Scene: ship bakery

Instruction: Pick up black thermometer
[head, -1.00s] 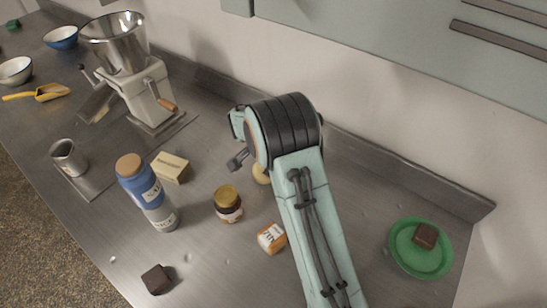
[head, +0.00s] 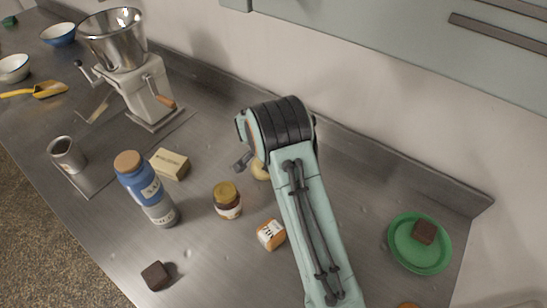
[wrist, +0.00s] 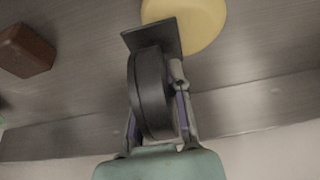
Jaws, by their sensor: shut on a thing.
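The black thermometer (wrist: 150,92) shows in the wrist view as a thick dark disc with a flat square plate at its far end. My gripper (wrist: 155,118) is shut on it, with a finger on either side of the disc. In the head view my arm hides most of the gripper. A small dark piece (head: 242,161) sticks out to the left of my wrist there; I cannot tell whether it is part of the thermometer.
A yellow round thing (wrist: 190,22) lies beyond the thermometer; a brown block (wrist: 26,50) sits left. In the head view, a jar (head: 227,200), labelled orange block (head: 271,235), butter-like block (head: 169,163) and blue bottle (head: 140,182) stand left of my arm. A green plate (head: 402,257) is right.

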